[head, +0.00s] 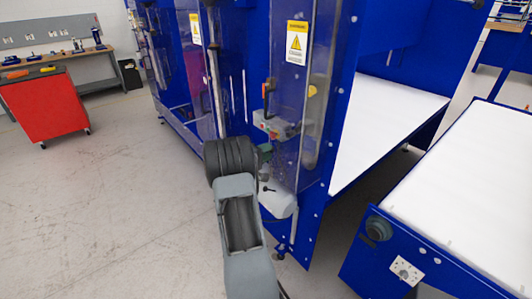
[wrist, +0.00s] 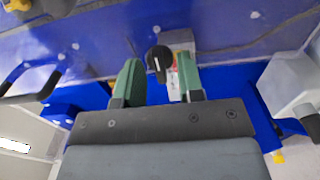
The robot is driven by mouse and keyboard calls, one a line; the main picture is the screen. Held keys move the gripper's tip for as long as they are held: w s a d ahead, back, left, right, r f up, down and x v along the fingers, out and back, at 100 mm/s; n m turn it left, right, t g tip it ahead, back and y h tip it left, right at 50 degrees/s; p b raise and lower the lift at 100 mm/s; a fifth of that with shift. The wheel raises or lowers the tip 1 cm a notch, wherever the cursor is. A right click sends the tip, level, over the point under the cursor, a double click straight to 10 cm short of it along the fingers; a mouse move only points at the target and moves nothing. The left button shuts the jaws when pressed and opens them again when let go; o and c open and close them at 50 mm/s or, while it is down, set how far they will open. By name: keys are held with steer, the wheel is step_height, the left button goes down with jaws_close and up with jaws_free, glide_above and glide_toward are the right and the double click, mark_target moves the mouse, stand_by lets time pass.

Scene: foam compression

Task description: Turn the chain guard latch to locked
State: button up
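A small black turning knob (wrist: 157,58) with a pale mark on it, which looks like the chain guard latch, shows in the wrist view on the blue machine panel. A pale label plate (wrist: 180,58) is just right of it, partly covered by a finger. My gripper (wrist: 159,72) is open, its two green fingers either side of the knob in the picture. I cannot tell whether they touch it. In the head view my gripper (head: 264,154) is close to the machine's side, and the knob cannot be made out there.
The blue machine (head: 341,119) has clear guard panels and a warning sign (head: 297,43). A white rounded housing (head: 280,204) is below my gripper; a pale housing (wrist: 290,80) shows right in the wrist view. A conveyor (head: 465,175) stands right, a red cabinet (head: 43,105) left. Floor between is clear.

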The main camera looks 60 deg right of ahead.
jaws_close()
stand_by(0.3)
steer(key=shift+n+b, duration=1.2)
steer(key=shift+n, duration=7.6)
steer(key=shift+f+n, duration=0.1)
steer(key=shift+n, duration=0.2)
